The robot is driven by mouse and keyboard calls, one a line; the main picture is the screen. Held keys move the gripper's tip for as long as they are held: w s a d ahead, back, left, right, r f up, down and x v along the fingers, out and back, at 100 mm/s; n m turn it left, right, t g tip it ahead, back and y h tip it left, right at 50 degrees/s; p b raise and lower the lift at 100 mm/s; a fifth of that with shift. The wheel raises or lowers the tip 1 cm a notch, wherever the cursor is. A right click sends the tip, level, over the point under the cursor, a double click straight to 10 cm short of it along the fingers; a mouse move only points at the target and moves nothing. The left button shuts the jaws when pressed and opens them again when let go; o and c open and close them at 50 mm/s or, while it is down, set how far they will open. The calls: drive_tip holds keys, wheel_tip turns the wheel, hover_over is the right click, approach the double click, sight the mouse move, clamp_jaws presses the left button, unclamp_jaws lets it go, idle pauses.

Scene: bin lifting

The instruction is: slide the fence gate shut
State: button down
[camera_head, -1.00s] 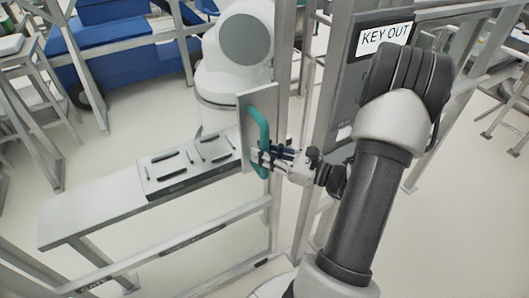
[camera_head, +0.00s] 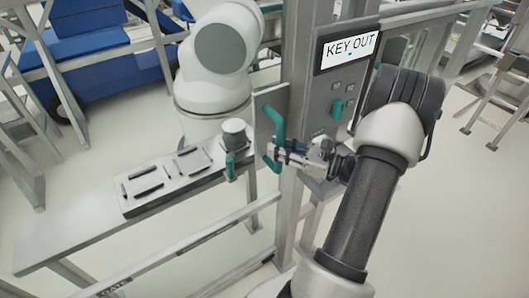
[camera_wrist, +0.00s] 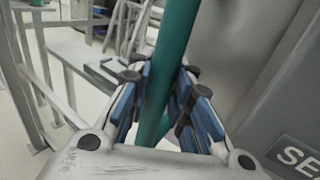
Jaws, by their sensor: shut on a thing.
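The gate's grey plate (camera_head: 264,108) carries a teal bar handle (camera_head: 279,122) and stands close beside the upright post (camera_head: 296,95). I cannot tell whether plate and post touch. A rail low down bears the word GATE (camera_head: 114,287). My gripper (camera_head: 271,156) is shut on the handle from the right. In the wrist view, the teal handle (camera_wrist: 174,50) runs up between the blue-padded fingers of my gripper (camera_wrist: 160,80). The fingers hide part of the handle.
A grey control box (camera_head: 345,90) with a KEY OUT display (camera_head: 349,50) and a teal knob (camera_head: 337,109) stands right of the post. Behind the fence are a bench (camera_head: 75,232), a tool tray (camera_head: 170,180), a cup-like part (camera_head: 235,133) and a white robot (camera_head: 215,65).

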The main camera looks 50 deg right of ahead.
drive_tip(key=shift+s+d, duration=0.1)
drive_tip(key=shift+d, duration=0.3)
drive_tip(key=c, duration=1.4)
unclamp_jaws()
drive_tip(key=shift+s, duration=0.1)
drive_tip(key=shift+c, duration=0.2)
drive_tip(key=v, duration=1.2)
